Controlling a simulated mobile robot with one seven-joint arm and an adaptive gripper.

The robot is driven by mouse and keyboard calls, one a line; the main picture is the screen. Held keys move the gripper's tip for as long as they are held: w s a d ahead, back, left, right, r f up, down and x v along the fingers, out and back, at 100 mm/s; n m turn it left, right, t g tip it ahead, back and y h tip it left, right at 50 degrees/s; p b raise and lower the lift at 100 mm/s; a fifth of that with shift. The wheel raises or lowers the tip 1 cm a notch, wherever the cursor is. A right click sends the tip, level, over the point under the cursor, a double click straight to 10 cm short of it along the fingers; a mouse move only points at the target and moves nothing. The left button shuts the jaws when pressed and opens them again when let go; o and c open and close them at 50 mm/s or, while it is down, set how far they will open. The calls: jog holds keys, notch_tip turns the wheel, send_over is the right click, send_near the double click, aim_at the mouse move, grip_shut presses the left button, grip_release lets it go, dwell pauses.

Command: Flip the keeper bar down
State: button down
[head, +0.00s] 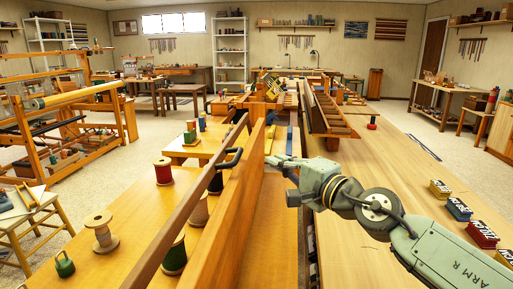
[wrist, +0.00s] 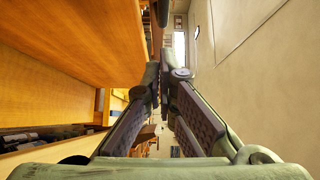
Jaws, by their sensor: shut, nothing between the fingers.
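A long brown wooden bar (head: 188,199) with a black handle (head: 231,158) looks like the keeper bar. In the head view it runs from the near left to the middle, raised alongside a tall orange board (head: 236,200). My gripper (head: 271,160) is just right of that board, near the handle; its tips are small there, and I cannot tell whether they touch wood. In the wrist view my gripper (wrist: 159,82) is shut and empty, with orange wood (wrist: 60,45) close on its left. A dark piece (wrist: 162,12) beyond the tips may be the handle.
Thread spools (head: 101,231) stand on the wooden surface left of the bar, including a red one (head: 163,170). A long bench top (head: 400,170) lies right, with several small labelled boxes (head: 481,234). More loom frame (head: 325,110) stands ahead.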

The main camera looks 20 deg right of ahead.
jog(key=shift+w+a+p, duration=0.65)
jog(key=shift+w+a, duration=0.2)
jog(key=shift+a, duration=0.25)
jog(key=shift+w+a+p, duration=0.65)
jog(key=shift+w+a, duration=0.2)
jog(key=shift+a, duration=0.25)
jog(key=shift+b, duration=0.3)
